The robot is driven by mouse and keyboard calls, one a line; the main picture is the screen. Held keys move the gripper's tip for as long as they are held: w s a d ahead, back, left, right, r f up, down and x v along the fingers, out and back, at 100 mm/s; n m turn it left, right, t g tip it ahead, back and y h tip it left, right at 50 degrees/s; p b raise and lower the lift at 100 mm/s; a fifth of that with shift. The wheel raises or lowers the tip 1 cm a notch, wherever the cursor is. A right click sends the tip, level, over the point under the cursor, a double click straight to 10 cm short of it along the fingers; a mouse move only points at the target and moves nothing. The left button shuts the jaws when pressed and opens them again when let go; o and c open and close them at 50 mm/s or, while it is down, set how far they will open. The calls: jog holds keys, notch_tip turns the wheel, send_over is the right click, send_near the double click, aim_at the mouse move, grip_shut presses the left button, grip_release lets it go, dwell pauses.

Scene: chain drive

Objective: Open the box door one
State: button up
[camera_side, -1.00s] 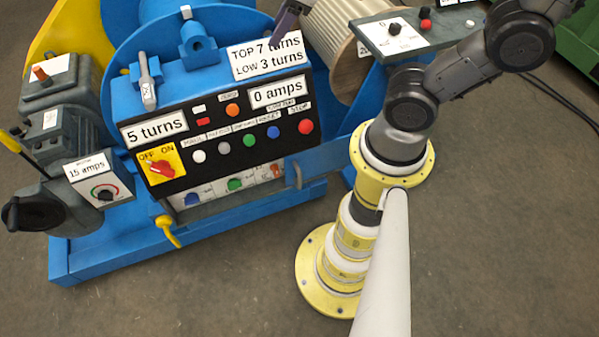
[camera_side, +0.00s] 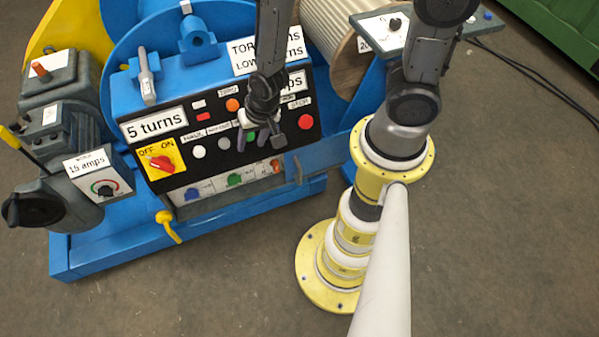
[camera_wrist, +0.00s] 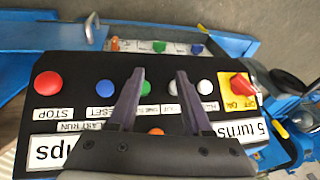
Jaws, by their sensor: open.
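A low grey box (camera_side: 215,205) sits under the black control panel and shows blue, green and orange parts along its front. In the wrist view its coloured parts (camera_wrist: 160,46) line the far edge of the panel. A small curved grey handle (camera_side: 297,170) stands at the box's right end; it also shows in the wrist view (camera_wrist: 91,28) at upper left. I cannot tell whether the box has a separate door leaf or how it stands. My gripper (camera_side: 260,140) is open and empty over the panel's buttons, apart from the handle. Its fingers (camera_wrist: 160,74) point towards the box.
The black panel (camera_side: 218,170) carries several buttons, including a red stop button (camera_side: 305,121), and a red switch on yellow (camera_side: 161,162). A yellow lever (camera_side: 168,226) sticks out at the box's lower left. The floor (camera_side: 230,285) in front is clear.

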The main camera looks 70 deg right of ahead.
jog(key=s+d+f+m+h, duration=0.25)
jog(key=s+f, duration=0.25)
jog(key=f, duration=0.5)
jog(key=h, duration=0.1)
send_near(300, 172)
jog(key=shift+g, duration=0.4)
jog(key=x, duration=1.2)
jog(key=shift+w+r, duration=0.1)
jog(key=shift+w, duration=0.25)
grip_shut()
